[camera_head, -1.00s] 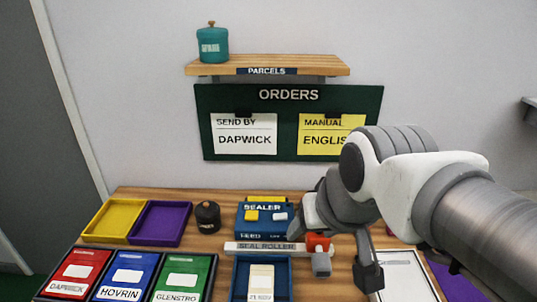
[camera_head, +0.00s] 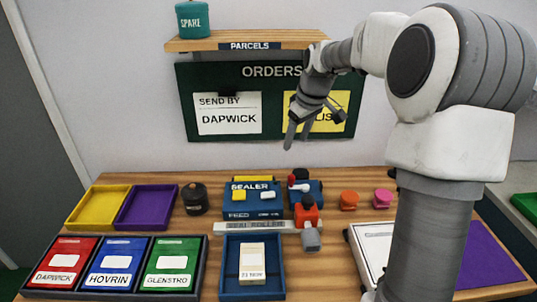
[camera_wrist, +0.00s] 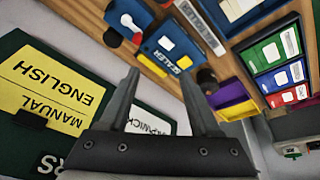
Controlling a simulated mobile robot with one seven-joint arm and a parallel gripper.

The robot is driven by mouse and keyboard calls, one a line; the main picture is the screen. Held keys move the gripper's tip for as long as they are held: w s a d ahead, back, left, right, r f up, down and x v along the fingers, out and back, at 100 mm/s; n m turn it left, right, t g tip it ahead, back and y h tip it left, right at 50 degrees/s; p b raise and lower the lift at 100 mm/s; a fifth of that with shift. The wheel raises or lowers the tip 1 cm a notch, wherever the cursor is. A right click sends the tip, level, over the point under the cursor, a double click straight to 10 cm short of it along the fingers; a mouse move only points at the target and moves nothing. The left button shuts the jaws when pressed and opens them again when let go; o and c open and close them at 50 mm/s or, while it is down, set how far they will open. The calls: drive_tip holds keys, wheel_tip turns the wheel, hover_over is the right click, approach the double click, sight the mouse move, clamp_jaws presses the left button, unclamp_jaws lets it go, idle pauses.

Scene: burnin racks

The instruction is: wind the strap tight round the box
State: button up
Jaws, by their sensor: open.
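A cream box (camera_head: 252,260) with a white label lies in a blue tray (camera_head: 252,293) at the front centre of the bench. I cannot make out a strap around it. Behind the tray is a grey bar marked SEAL ROLLER (camera_head: 255,226), with a red and grey knob piece (camera_head: 308,222) at its right end. The blue SEALER unit (camera_head: 253,201) stands behind the bar and also shows in the wrist view (camera_wrist: 168,45). My gripper (camera_head: 312,128) is open and empty, raised in front of the ORDERS board. Its two fingers (camera_wrist: 158,82) stand apart in the wrist view.
Red, blue and green bins (camera_head: 123,262) stand front left, with yellow (camera_head: 97,206) and purple (camera_head: 146,207) trays behind. A dark pot (camera_head: 194,198) is left of the sealer. Orange (camera_head: 348,200) and pink (camera_head: 382,197) pieces sit right. My arm covers part of the right side.

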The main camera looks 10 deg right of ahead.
drive_tip(key=w+d+f+n+y, duration=0.1)
drive_tip(key=w+d+f+y, duration=0.1)
drive_tip(key=w+d+f, duration=0.45)
drive_tip(key=b, duration=0.1)
approach(293, 176)
drive_tip(key=x, duration=0.9)
drive_tip(key=shift+w+a+f, duration=0.1)
drive_tip(key=shift+f, duration=0.1)
clamp_jaws()
